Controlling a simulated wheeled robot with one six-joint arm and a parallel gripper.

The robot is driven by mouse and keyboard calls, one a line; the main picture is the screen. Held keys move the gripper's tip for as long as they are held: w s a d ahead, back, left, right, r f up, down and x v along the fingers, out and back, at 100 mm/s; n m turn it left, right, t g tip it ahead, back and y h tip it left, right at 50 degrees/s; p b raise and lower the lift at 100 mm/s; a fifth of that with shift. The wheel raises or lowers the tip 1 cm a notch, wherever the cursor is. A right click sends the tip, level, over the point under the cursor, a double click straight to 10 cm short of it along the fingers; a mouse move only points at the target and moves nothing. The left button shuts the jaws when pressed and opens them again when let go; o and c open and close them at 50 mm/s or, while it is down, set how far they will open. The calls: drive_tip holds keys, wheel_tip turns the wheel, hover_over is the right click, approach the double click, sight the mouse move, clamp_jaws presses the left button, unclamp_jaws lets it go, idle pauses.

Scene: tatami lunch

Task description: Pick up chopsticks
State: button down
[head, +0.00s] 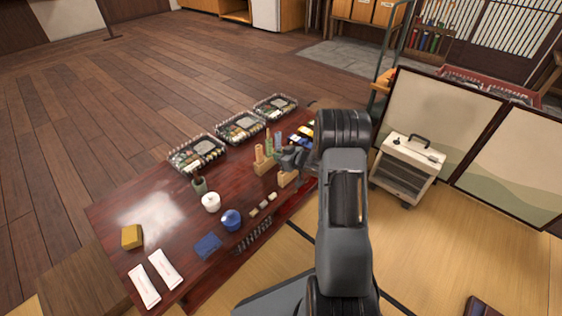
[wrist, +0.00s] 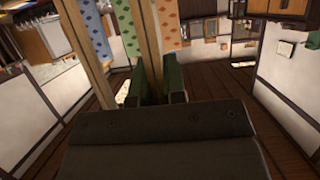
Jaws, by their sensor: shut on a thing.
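My gripper (head: 292,157) is over the right part of the dark red table, beside a small wooden stand (head: 264,167) that holds upright coloured sleeves (head: 268,147). In the wrist view my gripper (wrist: 156,80) has its green fingers closed around pale wooden chopsticks (wrist: 151,45). Patterned sleeves stand close by: a green dotted one (wrist: 126,30), an orange dotted one (wrist: 168,22) and a blue dotted one (wrist: 99,28). The lower ends of the chopsticks are hidden behind my gripper. In the head view, the held chopsticks are too small to make out.
Several black trays (head: 197,153) line the table's (head: 120,212) far edge. A white pot (head: 211,202), a blue pot (head: 231,220), a dark cup (head: 199,186), a blue cloth (head: 208,245) and white packets (head: 165,269) lie on it. A folding screen (head: 440,118) and white cabinet (head: 408,165) stand right.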

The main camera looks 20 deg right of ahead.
wheel_tip(320, 180, up, 26)
drive_tip(key=p, duration=1.7)
drive_tip(key=shift+r, duration=0.15)
